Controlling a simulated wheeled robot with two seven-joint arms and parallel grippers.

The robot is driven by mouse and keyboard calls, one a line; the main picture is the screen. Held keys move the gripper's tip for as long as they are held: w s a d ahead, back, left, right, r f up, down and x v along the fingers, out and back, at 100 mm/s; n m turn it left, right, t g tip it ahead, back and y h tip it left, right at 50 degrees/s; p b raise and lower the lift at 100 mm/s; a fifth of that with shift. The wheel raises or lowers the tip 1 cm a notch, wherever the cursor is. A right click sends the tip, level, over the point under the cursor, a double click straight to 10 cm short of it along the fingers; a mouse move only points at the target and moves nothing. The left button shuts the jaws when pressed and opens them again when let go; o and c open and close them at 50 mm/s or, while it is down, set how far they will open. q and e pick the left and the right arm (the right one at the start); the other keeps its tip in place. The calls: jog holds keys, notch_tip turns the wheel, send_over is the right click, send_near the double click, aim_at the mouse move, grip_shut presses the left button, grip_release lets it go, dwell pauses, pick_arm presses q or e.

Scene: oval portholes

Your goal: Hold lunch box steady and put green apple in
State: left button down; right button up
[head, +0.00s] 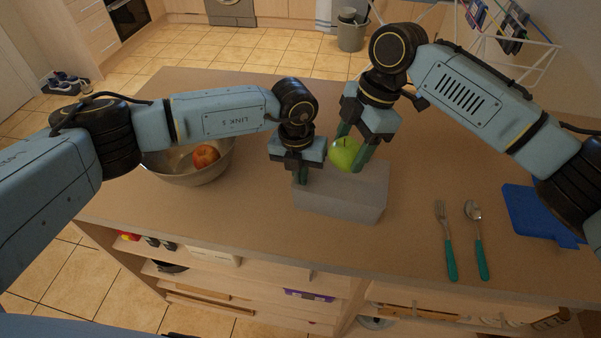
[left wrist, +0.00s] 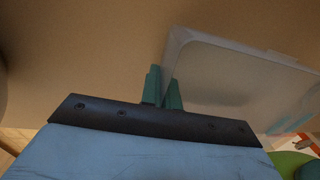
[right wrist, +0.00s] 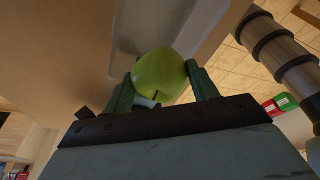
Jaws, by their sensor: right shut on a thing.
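The grey, translucent lunch box (head: 340,197) stands open on the counter. My left gripper (head: 303,178) is at its left end, fingers pointing down. In the left wrist view its green fingers (left wrist: 162,88) are close together with the edge of the lunch box (left wrist: 235,75) running between them. The green apple (head: 345,154) is between the fingers of my right gripper (head: 350,158), above the far side of the box. In the right wrist view the green apple (right wrist: 160,76) sits between both fingers (right wrist: 157,85), with the box behind it. The box's inside is mostly hidden.
A metal bowl (head: 190,177) with a red-orange fruit (head: 206,156) stands at the left, under my left arm. A fork (head: 446,240), a spoon (head: 477,240) and a blue board (head: 541,216) lie at the right. The counter in front of the box is clear.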

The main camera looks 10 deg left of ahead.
aim_at(349, 157)
jog(key=shift+f, duration=1.6)
jog(key=o, duration=1.1)
jog(key=v, duration=1.2)
pick_arm(q)
jog(key=c, duration=1.6)
grip_release()
